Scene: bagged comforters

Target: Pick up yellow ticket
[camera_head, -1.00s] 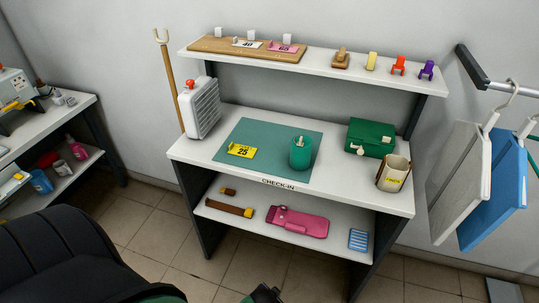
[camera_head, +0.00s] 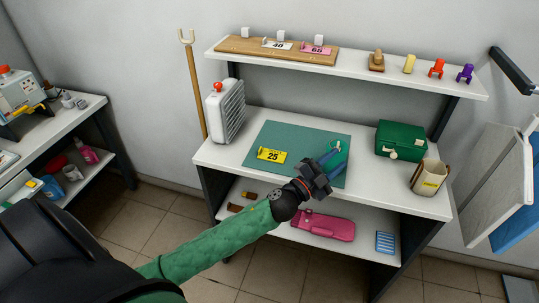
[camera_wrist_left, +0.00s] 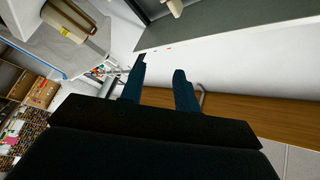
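The yellow ticket (camera_head: 271,155), marked 25, lies flat on the green mat (camera_head: 262,136) on the check-in desk. My left gripper (camera_head: 331,157) is over the right part of the mat, to the right of the ticket and apart from it. Its two fingers also show in the left wrist view (camera_wrist_left: 161,70), spread with nothing between them. The green cup on the mat is largely covered by this gripper in the head view. The ticket does not show in the wrist view. My right gripper is in neither view.
A white fan heater (camera_head: 226,111) stands left of the mat. A green box (camera_head: 400,140) and a beige holder (camera_head: 429,177) stand on the right. An upper shelf (camera_head: 350,70) with tickets and small clips overhangs the back. A pink bag (camera_head: 322,226) lies on the lower shelf.

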